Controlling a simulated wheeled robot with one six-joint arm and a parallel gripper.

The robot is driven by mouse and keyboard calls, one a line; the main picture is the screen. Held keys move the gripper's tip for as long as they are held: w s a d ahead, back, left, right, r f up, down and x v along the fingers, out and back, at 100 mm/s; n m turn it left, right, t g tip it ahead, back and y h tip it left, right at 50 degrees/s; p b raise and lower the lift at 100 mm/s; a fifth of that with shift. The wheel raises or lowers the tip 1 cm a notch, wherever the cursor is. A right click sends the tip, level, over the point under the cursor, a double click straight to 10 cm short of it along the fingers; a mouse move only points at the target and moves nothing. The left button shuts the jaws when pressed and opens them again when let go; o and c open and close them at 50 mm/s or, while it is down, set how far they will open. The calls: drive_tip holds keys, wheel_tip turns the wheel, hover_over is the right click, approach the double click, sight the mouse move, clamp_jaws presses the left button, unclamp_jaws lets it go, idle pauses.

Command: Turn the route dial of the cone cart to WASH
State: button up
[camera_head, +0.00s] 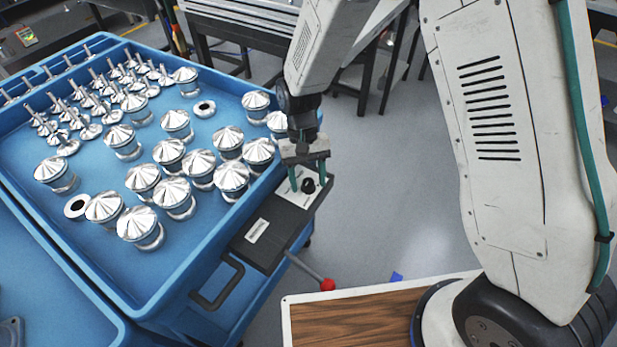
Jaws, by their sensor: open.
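The cone cart (148,267) is a blue tray cart at the left, filled with shiny metal cones. A dark panel (262,222) sits on its right end. The route dial (308,185) is a small black knob on a white plate (291,190) at the panel's far end. My gripper (309,180) points down over the dial, with its green fingers open on either side of the knob. I cannot tell whether the fingers touch it. The plate's lettering and the dial's setting are too small to read.
A black handle (217,289) sticks out below the panel, and a lever with a red ball (327,284) juts out beside it. A wood-topped surface (350,318) is at the bottom, next to my arm. The grey floor right of the cart is mostly clear.

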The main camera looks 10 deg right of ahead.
drive_tip(key=v, duration=0.7)
drive_tip(key=shift+r, duration=0.4)
drive_tip(key=s+d, duration=0.1)
drive_tip(key=s+d+r, duration=0.1)
drive_tip(key=s, duration=0.1)
drive_tip(key=shift+n, duration=0.4)
drive_tip(key=s+d+r+m+t, duration=0.2)
drive_tip(key=s+d+r+t, duration=0.4)
drive_tip(key=s+d+r, duration=1.3)
wheel_tip(320, 180, up, 2)
drive_tip(key=shift+s+d+r+y, duration=0.25)
drive_tip(key=shift+s+d+y, duration=0.05)
drive_tip(key=shift+s+d, duration=0.1)
